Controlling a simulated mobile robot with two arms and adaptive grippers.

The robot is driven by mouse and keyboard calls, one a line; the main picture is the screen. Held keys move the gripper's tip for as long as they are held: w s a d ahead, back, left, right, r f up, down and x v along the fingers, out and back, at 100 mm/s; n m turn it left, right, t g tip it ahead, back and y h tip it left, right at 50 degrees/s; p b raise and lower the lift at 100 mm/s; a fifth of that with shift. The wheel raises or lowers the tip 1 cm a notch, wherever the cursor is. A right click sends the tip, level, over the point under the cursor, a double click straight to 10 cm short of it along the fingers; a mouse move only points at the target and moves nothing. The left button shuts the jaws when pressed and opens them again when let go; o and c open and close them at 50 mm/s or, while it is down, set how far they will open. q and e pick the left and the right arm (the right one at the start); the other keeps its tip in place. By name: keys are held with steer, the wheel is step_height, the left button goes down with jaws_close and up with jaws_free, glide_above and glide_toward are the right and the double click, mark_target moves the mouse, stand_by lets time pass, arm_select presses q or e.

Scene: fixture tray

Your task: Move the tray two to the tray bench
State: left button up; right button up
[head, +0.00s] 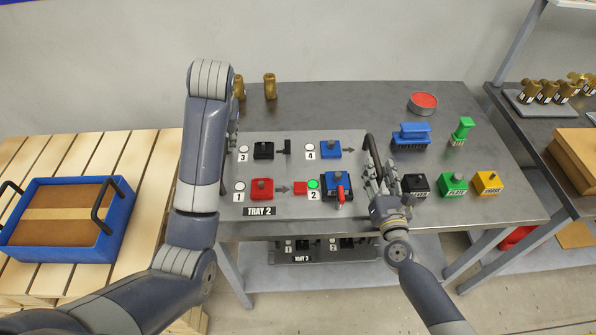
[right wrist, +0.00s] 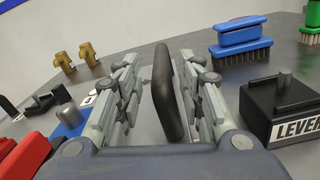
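Tray two, a flat grey plate labelled "TRAY 2" (head: 325,212), lies on the grey metal table (head: 375,95). It carries numbered stations with black, blue and red fixtures, and a green light shows by number 2. Its black right handle (head: 372,150) stands upright and also shows in the right wrist view (right wrist: 165,90). My right gripper (head: 376,172) is open, with its fingers on either side of this handle and a gap visible on the left. My left gripper (head: 232,135) is at the tray's left edge, mostly hidden behind my left arm; the left handle is hidden there too.
Blue (head: 410,136) and green (head: 462,130) brushes and black, green (head: 453,186) and yellow (head: 487,184) labelled blocks stand right of the tray. A blue crate (head: 62,182) sits left on slatted wood. Tray 3 (head: 330,250) lies below.

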steer(key=s, duration=0.7)
steer(key=shift+s+d, duration=0.3)
steer(key=shift+d, duration=0.05)
